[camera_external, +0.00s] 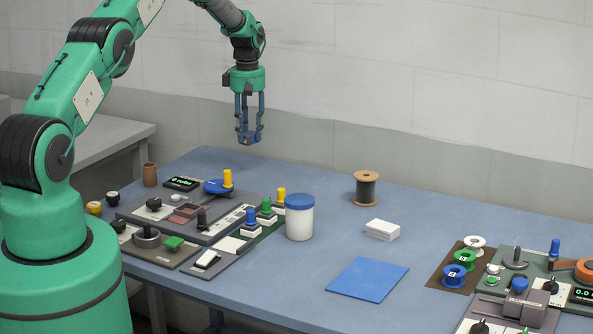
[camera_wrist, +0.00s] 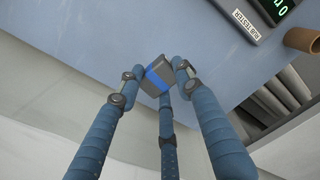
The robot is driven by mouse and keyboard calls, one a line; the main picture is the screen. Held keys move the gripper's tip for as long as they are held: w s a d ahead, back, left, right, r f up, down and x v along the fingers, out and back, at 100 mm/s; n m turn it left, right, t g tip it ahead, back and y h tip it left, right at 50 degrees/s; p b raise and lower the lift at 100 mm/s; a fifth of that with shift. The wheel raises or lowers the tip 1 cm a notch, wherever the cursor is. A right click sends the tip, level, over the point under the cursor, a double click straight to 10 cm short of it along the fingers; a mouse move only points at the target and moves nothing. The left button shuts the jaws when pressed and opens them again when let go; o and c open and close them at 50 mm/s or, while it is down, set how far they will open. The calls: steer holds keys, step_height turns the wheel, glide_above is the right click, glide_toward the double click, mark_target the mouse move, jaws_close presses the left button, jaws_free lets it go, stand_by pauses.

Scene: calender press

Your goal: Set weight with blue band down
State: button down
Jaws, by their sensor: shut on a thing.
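The weight with the blue band (camera_wrist: 154,79) is a small dark grey block with a bright blue stripe, seen in the wrist view. My gripper (camera_external: 249,136) has blue fingers closed around it. In the wrist view the fingertips of my gripper (camera_wrist: 160,74) press on its sides, and one finger partly hides it. In the outside view the weight is small and mostly covered by the fingers. My gripper hangs in the air above the far edge of the blue table (camera_external: 330,235), with the weight clear of the tabletop.
A control panel with knobs (camera_external: 190,212) fills the table's left part, beside a brown cup (camera_external: 150,174). A blue-lidded white jar (camera_external: 299,217), a wire spool (camera_external: 366,188), a white block (camera_external: 382,230) and a blue mat (camera_external: 367,279) stand rightward. More panels (camera_external: 530,290) lie far right.

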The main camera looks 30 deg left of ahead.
steer(key=d+n, duration=0.2)
steer(key=d, duration=1.3)
steer(key=shift+s+r+n, duration=0.15)
steer(key=shift+s+n, duration=0.15)
steer(key=shift+s, duration=0.05)
steer(key=shift+d, duration=0.1)
steer(key=shift+f, duration=3.1)
steer(key=shift+f, duration=0.1)
steer(key=shift+f, duration=1.8)
steer(key=shift+f, duration=0.1)
steer(key=c, duration=1.2)
jaws_free()
